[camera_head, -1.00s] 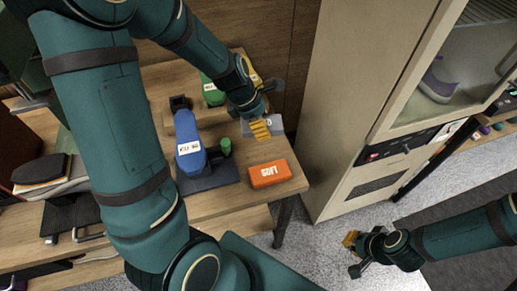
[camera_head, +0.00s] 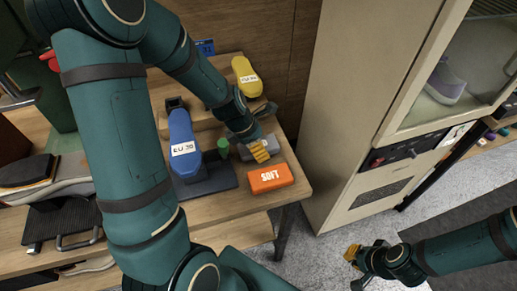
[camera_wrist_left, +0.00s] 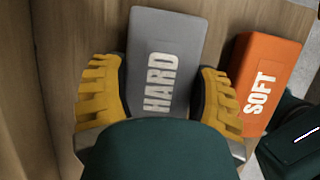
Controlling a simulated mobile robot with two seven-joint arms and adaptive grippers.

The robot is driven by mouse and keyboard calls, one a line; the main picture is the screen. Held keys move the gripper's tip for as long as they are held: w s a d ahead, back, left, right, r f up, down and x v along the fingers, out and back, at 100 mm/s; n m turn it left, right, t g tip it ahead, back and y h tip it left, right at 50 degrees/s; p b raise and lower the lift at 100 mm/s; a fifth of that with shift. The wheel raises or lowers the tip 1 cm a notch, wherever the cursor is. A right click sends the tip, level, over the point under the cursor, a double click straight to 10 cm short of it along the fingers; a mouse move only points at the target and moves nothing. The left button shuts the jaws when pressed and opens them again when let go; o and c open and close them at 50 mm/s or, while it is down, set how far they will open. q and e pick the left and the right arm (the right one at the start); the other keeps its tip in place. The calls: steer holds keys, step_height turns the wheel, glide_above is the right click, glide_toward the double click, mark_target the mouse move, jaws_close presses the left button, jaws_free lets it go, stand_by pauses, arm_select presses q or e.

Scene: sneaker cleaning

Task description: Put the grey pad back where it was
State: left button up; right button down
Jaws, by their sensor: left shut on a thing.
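The grey pad (camera_wrist_left: 160,60), lettered HARD, lies between the two yellow fingers of my left gripper (camera_wrist_left: 158,98) in the left wrist view. The gripper is shut on it. In the head view the left gripper (camera_head: 260,151) holds the grey pad (camera_head: 266,140) over the right part of the table (camera_head: 224,205), just behind the orange SOFT pad (camera_head: 270,178). I cannot tell whether the grey pad touches the tabletop. The orange pad also shows to its right in the left wrist view (camera_wrist_left: 263,82). My right gripper (camera_head: 354,267) looks open and empty, away from the table.
A beige cabinet (camera_head: 345,130) stands to the right. A black wire-handled brush or tray (camera_head: 62,222) lies at the left.

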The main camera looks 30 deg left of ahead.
arm_select(q)
steer(key=shift+f, duration=0.3)
steer(key=shift+f, duration=0.15)
steer(key=o, duration=1.3)
steer(key=p+v, duration=0.5)
steer(key=v, duration=0.7)
steer(key=shift+r, duration=0.25)
steer(key=shift+r, duration=0.1)
